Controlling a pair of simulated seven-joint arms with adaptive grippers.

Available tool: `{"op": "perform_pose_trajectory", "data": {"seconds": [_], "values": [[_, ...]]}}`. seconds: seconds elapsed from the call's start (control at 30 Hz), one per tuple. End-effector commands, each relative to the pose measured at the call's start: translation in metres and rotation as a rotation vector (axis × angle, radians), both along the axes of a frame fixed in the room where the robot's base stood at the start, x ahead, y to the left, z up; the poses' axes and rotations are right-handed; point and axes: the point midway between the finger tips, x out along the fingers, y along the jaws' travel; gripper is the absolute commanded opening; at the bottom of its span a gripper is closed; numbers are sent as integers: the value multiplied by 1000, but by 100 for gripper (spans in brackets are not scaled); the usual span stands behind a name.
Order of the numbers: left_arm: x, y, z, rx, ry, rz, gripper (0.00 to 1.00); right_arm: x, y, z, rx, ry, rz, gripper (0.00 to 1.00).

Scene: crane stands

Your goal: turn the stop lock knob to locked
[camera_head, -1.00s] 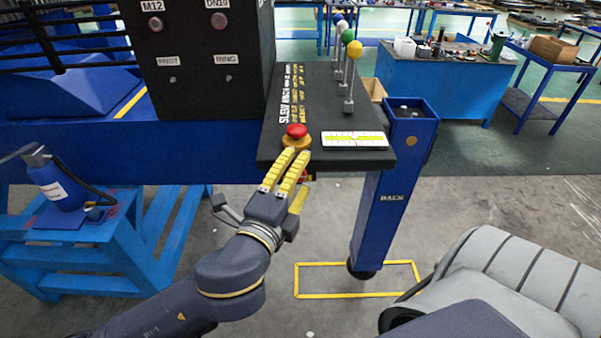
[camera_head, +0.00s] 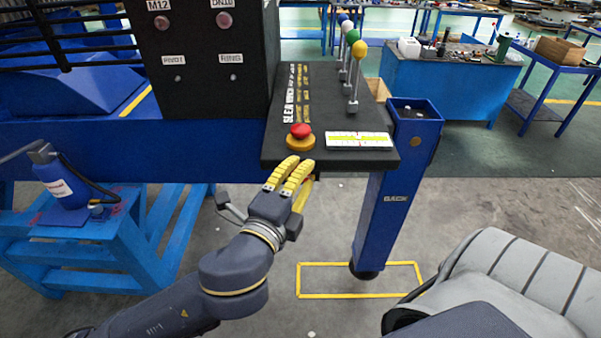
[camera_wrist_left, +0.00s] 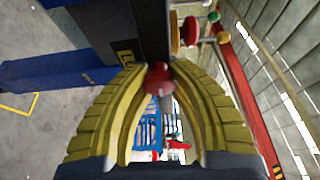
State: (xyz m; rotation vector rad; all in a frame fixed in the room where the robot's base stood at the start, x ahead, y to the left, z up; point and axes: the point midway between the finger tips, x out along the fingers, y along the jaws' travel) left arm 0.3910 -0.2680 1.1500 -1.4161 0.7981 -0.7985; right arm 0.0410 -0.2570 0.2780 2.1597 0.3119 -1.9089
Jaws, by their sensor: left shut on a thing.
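My left gripper (camera_head: 297,163) is at the front edge of the black control panel (camera_head: 344,152), just below the red mushroom button (camera_head: 301,130) on its yellow base. In the left wrist view a red knob (camera_wrist_left: 159,82) sits between the yellow fingertips, which are closed around it; I take it for the stop lock knob. In the head view the fingers and panel edge hide this knob. Its locked or unlocked marking cannot be read. The mushroom button also shows in the left wrist view (camera_wrist_left: 190,30), apart from the fingers. My right gripper is not in view.
Levers with coloured balls (camera_head: 359,50) and a yellow-white level gauge (camera_head: 359,140) stand on the panel. A blue outrigger leg (camera_head: 386,220) is right of my gripper. A grey seat (camera_head: 510,270) is at lower right. A fire extinguisher (camera_head: 62,183) is at left.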

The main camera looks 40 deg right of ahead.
Motion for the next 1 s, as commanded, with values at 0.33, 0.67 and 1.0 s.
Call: {"op": "perform_pose_trajectory", "data": {"seconds": [0.33, 0.67, 1.0], "values": [[0, 0, 1, 115, -88, 0, 0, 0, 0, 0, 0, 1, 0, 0], [0, 0, 1, 361, -267, 0, 0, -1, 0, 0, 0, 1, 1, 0], [0, -1, 1, 622, -459, 0, 0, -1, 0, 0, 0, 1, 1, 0]]}}
